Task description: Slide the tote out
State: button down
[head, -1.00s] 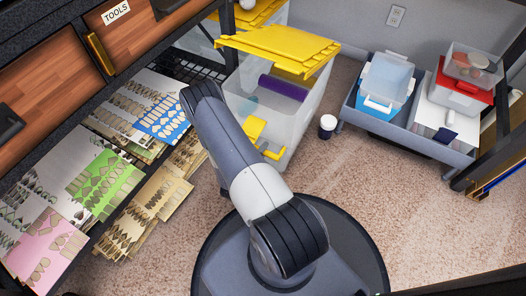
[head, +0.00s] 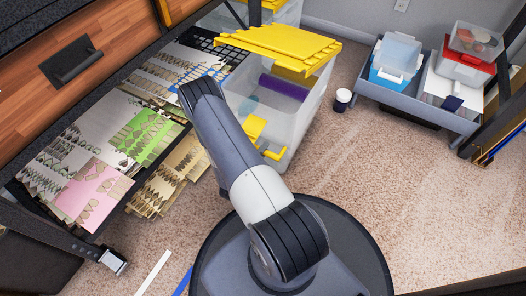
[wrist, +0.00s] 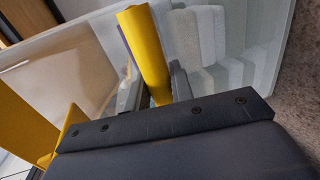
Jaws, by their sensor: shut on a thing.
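The tote (head: 295,122) is a clear plastic box with a raised yellow lid (head: 280,46) and yellow handle parts (head: 254,128) on its near side. A purple roll (head: 284,87) shows inside. It stands on the carpet beside the shelf, past my arm. My gripper (wrist: 158,98) is shut on a yellow bar of the tote (wrist: 146,50) in the wrist view, one dark finger on each side. The tote's clear wall (wrist: 225,45) fills much of that view. In the head view my arm hides the gripper.
A low shelf with patterned sheets (head: 92,188) runs along the left. Another clear, yellow-lidded box (head: 275,12) stands behind the tote. A black-and-white jar (head: 342,99) sits right of it. A grey wheeled bin (head: 415,98) holds boxes. Carpet at right is open.

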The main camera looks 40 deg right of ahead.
jog(key=shift+s+a, duration=0.1)
jog(key=shift+a, duration=0.2)
jog(key=c, duration=1.3)
grip_release()
jog(key=shift+o, duration=0.2)
